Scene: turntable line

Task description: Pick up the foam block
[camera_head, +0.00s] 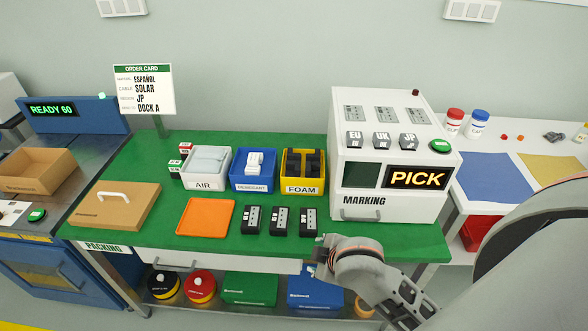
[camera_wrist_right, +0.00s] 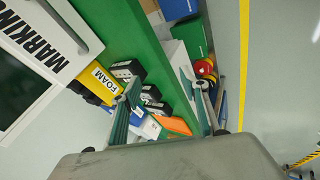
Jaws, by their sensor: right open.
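The dark foam blocks (camera_head: 292,161) stand upright in the yellow bin (camera_head: 303,186) labelled FOAM, beside the white marking machine. The bin also shows in the right wrist view (camera_wrist_right: 102,84), tilted, with its dark contents only partly seen. My right gripper (camera_head: 320,257) is near the front edge of the green table, in front of and below the bin, apart from it. Its two fingers also show spread apart in the right wrist view (camera_wrist_right: 158,100), with nothing held between them. In the head view the fingertips are small and hard to make out. My left gripper is not in view.
The marking machine (camera_head: 372,202) stands right of the bin. Desiccant (camera_head: 253,184) and air (camera_head: 205,184) bins stand to its left. Several dark adapters (camera_head: 280,221) lie in front, beside an orange tray (camera_head: 205,217).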

